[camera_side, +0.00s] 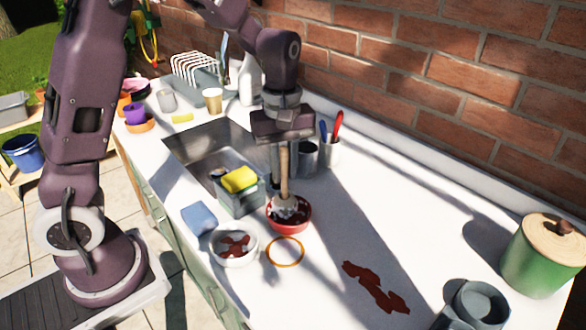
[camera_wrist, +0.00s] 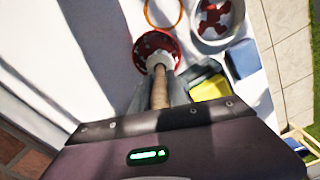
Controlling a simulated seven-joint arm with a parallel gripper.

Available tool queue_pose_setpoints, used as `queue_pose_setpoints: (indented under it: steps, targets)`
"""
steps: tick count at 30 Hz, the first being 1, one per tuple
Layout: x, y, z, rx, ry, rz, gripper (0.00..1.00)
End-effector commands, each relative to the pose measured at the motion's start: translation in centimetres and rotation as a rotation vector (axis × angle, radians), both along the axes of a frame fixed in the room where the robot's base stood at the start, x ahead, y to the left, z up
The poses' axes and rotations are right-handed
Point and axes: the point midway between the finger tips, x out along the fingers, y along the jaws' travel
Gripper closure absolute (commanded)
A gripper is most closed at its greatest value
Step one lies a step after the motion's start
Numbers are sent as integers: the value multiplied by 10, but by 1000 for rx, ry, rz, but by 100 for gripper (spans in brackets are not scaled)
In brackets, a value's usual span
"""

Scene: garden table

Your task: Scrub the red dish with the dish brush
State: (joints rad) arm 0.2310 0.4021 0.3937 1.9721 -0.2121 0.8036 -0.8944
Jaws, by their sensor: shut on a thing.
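The red dish (camera_side: 291,226) stands on the white counter in front of the sink, with dark and pale smears inside. The dish brush (camera_side: 284,172) has a wooden handle and stands nearly upright, its head down inside the red dish. My gripper (camera_side: 284,150) is shut on the upper handle, above the dish. In the wrist view the brush handle (camera_wrist: 160,90) runs from my gripper down to the red dish (camera_wrist: 149,50). The brush head partly hides the dish's inside. I cannot tell whether the bristles press on its bottom.
A white bowl (camera_side: 234,254) with red stains, an orange ring (camera_side: 285,266), a blue sponge (camera_side: 199,218) and a grey caddy (camera_side: 243,200) holding a yellow sponge (camera_side: 239,179) stand close by. A red-brown spill (camera_side: 376,287) and a green pot (camera_side: 541,262) lie to the right. Cups of utensils stand behind.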

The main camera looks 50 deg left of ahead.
Motion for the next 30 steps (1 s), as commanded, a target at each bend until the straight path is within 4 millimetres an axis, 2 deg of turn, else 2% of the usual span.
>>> queue_pose_setpoints:
  steps: [5, 10, 19, 23, 30]
  targets:
    - [-14, -3, 0, -1, 1, -2, 100]
    - [-22, -14, 0, -1, 1, -2, 100]
    - [-13, -35, 0, 0, 1, -1, 100]
    - [-3, -37, 0, 0, 1, 0, 100]
    - [-3, -18, 0, -1, 1, 2, 100]
